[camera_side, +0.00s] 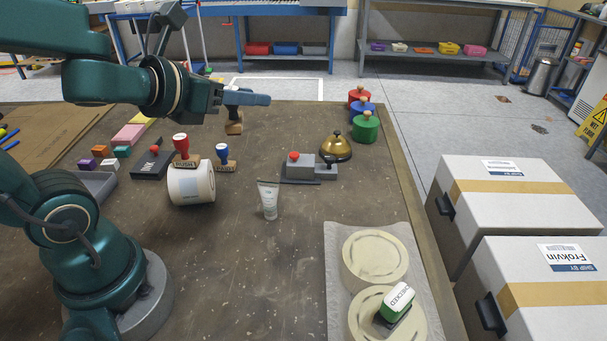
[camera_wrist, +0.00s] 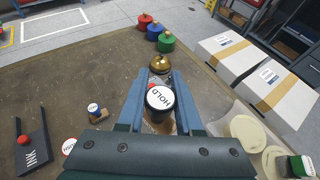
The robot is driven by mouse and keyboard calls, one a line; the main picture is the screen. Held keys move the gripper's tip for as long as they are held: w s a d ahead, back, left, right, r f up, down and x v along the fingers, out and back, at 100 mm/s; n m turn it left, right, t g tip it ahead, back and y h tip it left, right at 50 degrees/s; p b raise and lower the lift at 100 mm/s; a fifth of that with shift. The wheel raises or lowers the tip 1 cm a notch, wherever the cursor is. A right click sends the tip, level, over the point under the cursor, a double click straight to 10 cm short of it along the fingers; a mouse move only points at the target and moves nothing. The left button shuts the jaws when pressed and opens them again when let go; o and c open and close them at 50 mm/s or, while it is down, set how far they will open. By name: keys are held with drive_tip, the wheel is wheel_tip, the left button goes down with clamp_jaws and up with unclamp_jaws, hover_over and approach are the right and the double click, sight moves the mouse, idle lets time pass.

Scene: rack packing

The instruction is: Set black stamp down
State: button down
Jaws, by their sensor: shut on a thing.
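My gripper (camera_side: 247,98) is shut on the black stamp, whose wooden base (camera_side: 234,128) hangs below the fingers in the side view. In the wrist view the stamp's round black top with a white HOLD label (camera_wrist: 160,98) sits between the two fingers (camera_wrist: 162,84). The fingers hide most of its handle in the side view. The stamp looks upright, over the far part of the brown table (camera_side: 310,230). I cannot tell whether its base touches the table.
A red stamp (camera_side: 181,148) shows at a white roll (camera_side: 191,185); a blue stamp (camera_side: 223,156) stands beside it. A brass bell (camera_side: 335,148), a grey device (camera_side: 305,166), a tube (camera_side: 269,199) and red, blue and green knobbed weights (camera_side: 364,128) stand right.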

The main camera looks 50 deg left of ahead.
drive_tip(key=shift+w+d+r+m+h, duration=0.55)
drive_tip(key=shift+w+d+r, duration=0.7)
drive_tip(key=shift+d, duration=1.35)
drive_tip(key=w+a+r+n+g+y, duration=0.25)
drive_tip(key=a+n+g+y, duration=0.25)
drive_tip(key=a+n+y, duration=0.45)
drive_tip(key=a+f+n+g+y, duration=0.1)
drive_tip(key=a+f+n+g, duration=0.3)
drive_tip(key=f, duration=0.3)
drive_tip(key=w+a+f+n+g+y, duration=0.1)
drive_tip(key=a+f+n+g, duration=0.3)
drive_tip(key=f, duration=0.3)
drive_tip(key=shift+a+f+g+y, duration=0.15)
drive_tip(key=shift+a+g+y, duration=0.25)
drive_tip(key=shift+a, duration=0.45)
drive_tip(key=shift+f, duration=0.1)
wheel_tip(320, 180, down, 9)
drive_tip(key=shift+f, duration=0.2)
